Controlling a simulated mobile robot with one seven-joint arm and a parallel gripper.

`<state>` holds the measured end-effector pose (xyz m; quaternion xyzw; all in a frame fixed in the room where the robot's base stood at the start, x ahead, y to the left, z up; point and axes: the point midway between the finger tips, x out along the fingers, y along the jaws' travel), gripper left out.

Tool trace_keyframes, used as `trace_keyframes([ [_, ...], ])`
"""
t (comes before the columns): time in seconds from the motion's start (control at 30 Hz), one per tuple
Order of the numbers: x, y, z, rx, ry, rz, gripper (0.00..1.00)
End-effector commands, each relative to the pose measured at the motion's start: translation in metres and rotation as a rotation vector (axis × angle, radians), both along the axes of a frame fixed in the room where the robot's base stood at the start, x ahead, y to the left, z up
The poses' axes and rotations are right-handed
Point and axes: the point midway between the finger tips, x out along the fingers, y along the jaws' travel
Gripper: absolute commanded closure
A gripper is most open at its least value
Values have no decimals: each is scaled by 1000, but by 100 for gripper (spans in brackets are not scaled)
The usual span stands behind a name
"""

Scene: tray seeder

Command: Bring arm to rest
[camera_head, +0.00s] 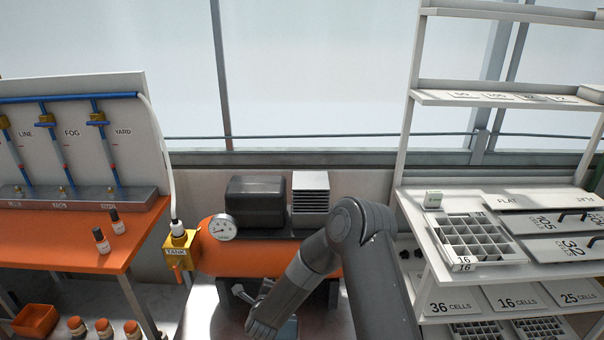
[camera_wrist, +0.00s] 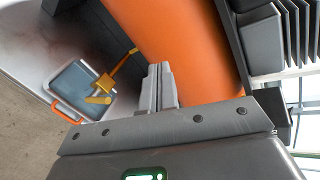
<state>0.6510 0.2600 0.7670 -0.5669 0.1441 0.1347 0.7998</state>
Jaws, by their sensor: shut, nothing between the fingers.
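My arm (camera_head: 355,235) shows in the head view, bent at a raised joint, its far link slanting down and left in front of the orange tank (camera_head: 260,258). My gripper (camera_wrist: 160,72) shows in the wrist view with its two grey fingers together and nothing between them. The fingers appear in front of the orange tank, which also fills the middle of the wrist view (camera_wrist: 195,40); I cannot tell the gap. In the head view I cannot make out the fingers.
A grey-blue pad with an orange handle (camera_wrist: 78,92) and a yellow lever (camera_wrist: 104,82) lie left of the fingers. An orange bench (camera_head: 70,240) with small bottles stands left, a white shelf rack (camera_head: 440,240) with trays right. A gauge (camera_head: 222,228) and dark box (camera_head: 255,202) are by the tank.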

Motion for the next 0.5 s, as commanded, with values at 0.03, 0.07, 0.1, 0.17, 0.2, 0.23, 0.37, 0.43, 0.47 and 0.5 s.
trace_keyframes([
  [0.03, 5, -2, 20, -38, -7, 43, 100],
  [0.07, 7, -3, 29, -63, -5, 71, 100],
  [0.1, 9, -4, 40, -96, -2, 106, 100],
  [0.17, 10, -7, 57, -147, 2, 158, 100],
  [0.2, 11, -9, 69, -182, 3, 192, 100],
  [0.23, 11, -11, 78, -209, 5, 216, 100],
  [0.37, 8, -20, 114, -328, 14, 320, 100],
  [0.43, 4, -26, 133, -393, 20, 374, 100],
  [0.47, 2, -30, 141, -423, 22, 395, 100],
  [0.5, -2, -34, 152, -460, 26, 424, 100],
])
